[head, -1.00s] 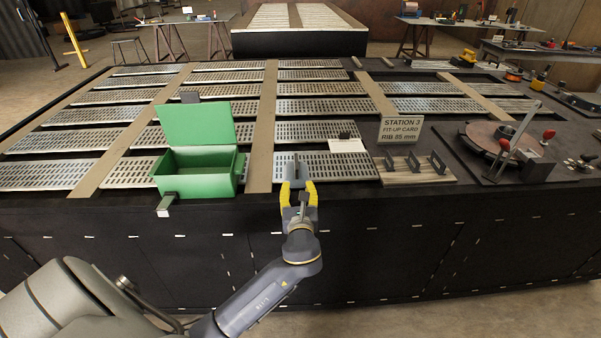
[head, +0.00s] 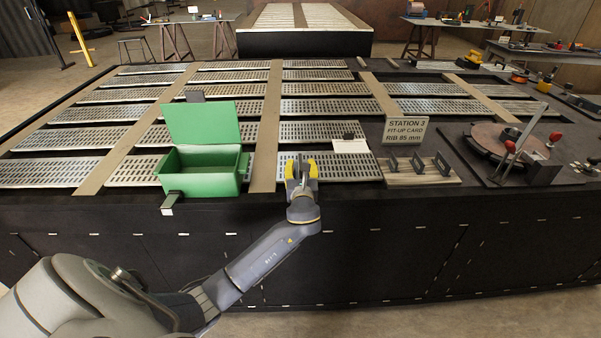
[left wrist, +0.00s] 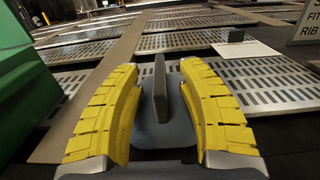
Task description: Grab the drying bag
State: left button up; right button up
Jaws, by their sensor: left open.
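I cannot make out a drying bag for certain in either view. My left gripper (head: 301,170) is over the front edge of the slatted table, to the right of the green box. Its yellow fingers are apart. In the left wrist view, the open gripper (left wrist: 160,100) has a thin grey upright piece (left wrist: 160,88) between its fingers, with gaps to both sides. That piece also shows at the fingertips in the head view. The green box (head: 200,182) has its lid (head: 202,122) raised; its floor is mostly hidden. My right gripper is not in view.
A wooden rack (head: 400,176) with several dark upright plates stands to the right, below the Station 3 sign (head: 406,131). A small dark block (head: 348,136) sits by a white card (head: 350,147). A round fixture (head: 498,140) with red-knobbed clamps is farther right.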

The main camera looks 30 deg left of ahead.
pick_arm(q)
jog(key=shift+x, duration=1.25)
grip_shut()
